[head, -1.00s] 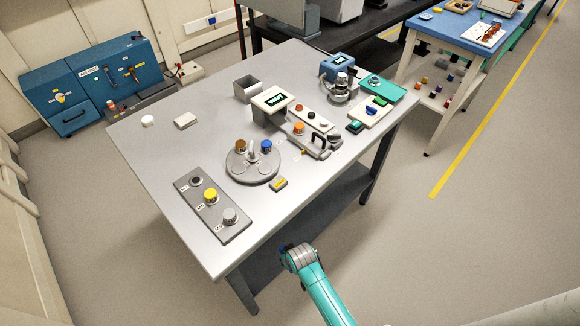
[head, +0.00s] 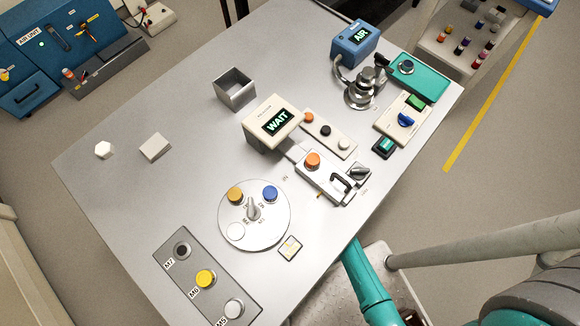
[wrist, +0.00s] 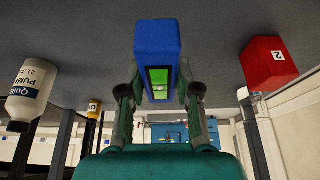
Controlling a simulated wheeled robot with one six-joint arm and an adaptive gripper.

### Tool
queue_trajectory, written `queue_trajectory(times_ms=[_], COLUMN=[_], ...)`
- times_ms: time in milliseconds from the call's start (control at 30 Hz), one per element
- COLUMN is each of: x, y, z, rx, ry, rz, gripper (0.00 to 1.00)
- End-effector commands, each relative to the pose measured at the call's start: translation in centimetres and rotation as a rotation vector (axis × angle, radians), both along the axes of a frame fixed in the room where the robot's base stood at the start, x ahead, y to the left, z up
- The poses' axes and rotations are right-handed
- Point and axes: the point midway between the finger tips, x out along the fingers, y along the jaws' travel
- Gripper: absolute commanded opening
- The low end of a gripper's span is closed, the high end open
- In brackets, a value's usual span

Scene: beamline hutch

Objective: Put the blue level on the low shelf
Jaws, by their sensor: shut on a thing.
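The blue level (wrist: 157,40) is in the wrist view, a blue block with a green window in its near end. My gripper (wrist: 160,82) is shut on it, one finger on each side. A dark grey surface (wrist: 60,40), seemingly the low shelf, fills the top of this view, which looks upside down. The level is close to this surface; I cannot tell whether it touches. In the head view my teal arm reaches under the near right edge of the grey table (head: 130,215), which hides the gripper, the level and the low shelf.
On the grey surface a white labelled bottle (wrist: 32,88) and a small yellow item (wrist: 95,106) are on the left, a red block (wrist: 268,62) marked 2 on the right. Table legs (wrist: 254,130) stand nearby. The tabletop carries a WAIT display box (head: 272,122) and several controls.

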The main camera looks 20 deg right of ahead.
Motion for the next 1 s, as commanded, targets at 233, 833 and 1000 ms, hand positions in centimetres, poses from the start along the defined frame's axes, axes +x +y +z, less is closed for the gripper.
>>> queue_trajectory(times_ms=[233,833,1000], x=[0.0,0.1,0.0], y=[0.0,0.0,0.0], z=[-2.5,-8.6,-9.9], rx=[0.001,0.001,0.000], ry=[0.004,0.002,0.001], rz=[-0.001,-0.001,-0.001], gripper=[0.00,0.00,0.00])
